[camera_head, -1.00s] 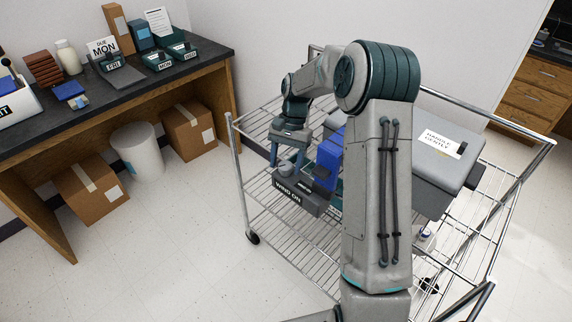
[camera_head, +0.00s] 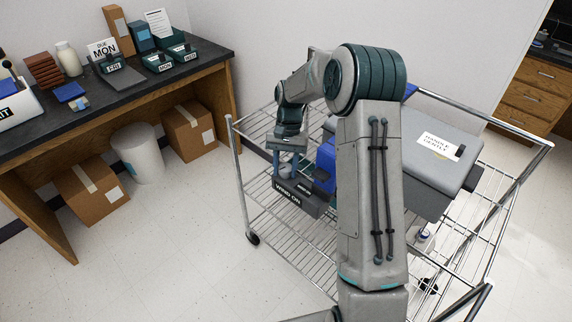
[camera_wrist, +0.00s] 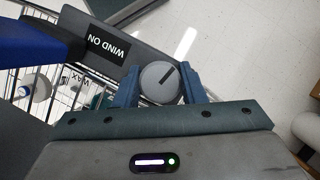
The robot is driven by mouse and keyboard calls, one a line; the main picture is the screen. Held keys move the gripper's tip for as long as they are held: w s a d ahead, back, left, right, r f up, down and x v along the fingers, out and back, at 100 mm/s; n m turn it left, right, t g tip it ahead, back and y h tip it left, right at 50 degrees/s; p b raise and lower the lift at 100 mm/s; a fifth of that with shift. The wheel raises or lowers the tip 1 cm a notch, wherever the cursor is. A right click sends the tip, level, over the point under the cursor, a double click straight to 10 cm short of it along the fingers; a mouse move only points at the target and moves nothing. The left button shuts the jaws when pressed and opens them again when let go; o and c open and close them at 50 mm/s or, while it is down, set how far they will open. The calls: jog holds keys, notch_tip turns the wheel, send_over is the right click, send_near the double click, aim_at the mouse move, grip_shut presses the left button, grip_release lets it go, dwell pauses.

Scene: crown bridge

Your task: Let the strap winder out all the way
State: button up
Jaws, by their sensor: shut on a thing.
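The strap winder (camera_head: 290,194) is a dark grey housing with a "WIND ON" label, on the near left side of the wire cart. In the wrist view the winder (camera_wrist: 150,45) runs across the top, with its round grey knob (camera_wrist: 158,84) in the middle. A dark line on the knob points up and to the right. My gripper (camera_wrist: 161,80) is shut on the knob, one finger on each side. In the head view my gripper (camera_head: 285,170) comes down on the winder from above. A blue part (camera_head: 326,165) stands beside it. My arm hides some of the winder's surroundings.
A grey case (camera_head: 420,165) labelled "HANDLE GENTLY" lies on the wire cart (camera_head: 240,180). A bottle (camera_head: 425,240) stands lower on the cart. A dark-topped bench (camera_head: 125,90) with trays is at the left, with cartons and a white bin below. The floor between is clear.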

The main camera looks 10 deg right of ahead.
jog(key=shift+n+h, duration=0.4)
jog(key=shift+n, duration=0.6)
jog(key=o, duration=1)
jog(key=shift+c, duration=0.2)
jog(key=v, duration=1.4)
jog(key=shift+w+f, duration=0.1)
jog(key=shift+w, duration=0.05)
